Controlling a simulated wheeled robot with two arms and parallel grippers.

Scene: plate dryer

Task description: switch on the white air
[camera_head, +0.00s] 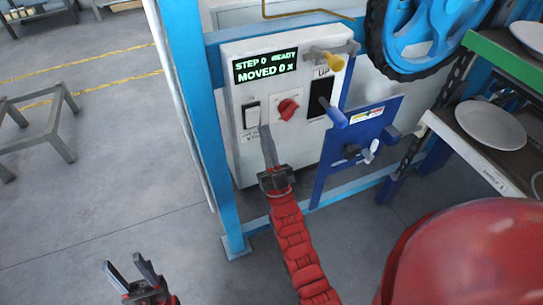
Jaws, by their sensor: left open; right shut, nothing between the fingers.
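A white rocker switch (252,115) sits in a dark frame at the left of the white control panel (271,153). Small print below it is too small to read, so I cannot tell if it names the white air. My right gripper (265,131) is shut and empty, pointing up at the panel. Its tip is just below and right of the switch, and I cannot tell whether it touches the panel. My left gripper (129,271) is open and empty, low at the left over the floor, away from the panel.
The display (265,66) reads "STEP 0 READY, MOVED 0". A blue post (190,90) stands left. Plates (490,124) lie on a rack at right.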

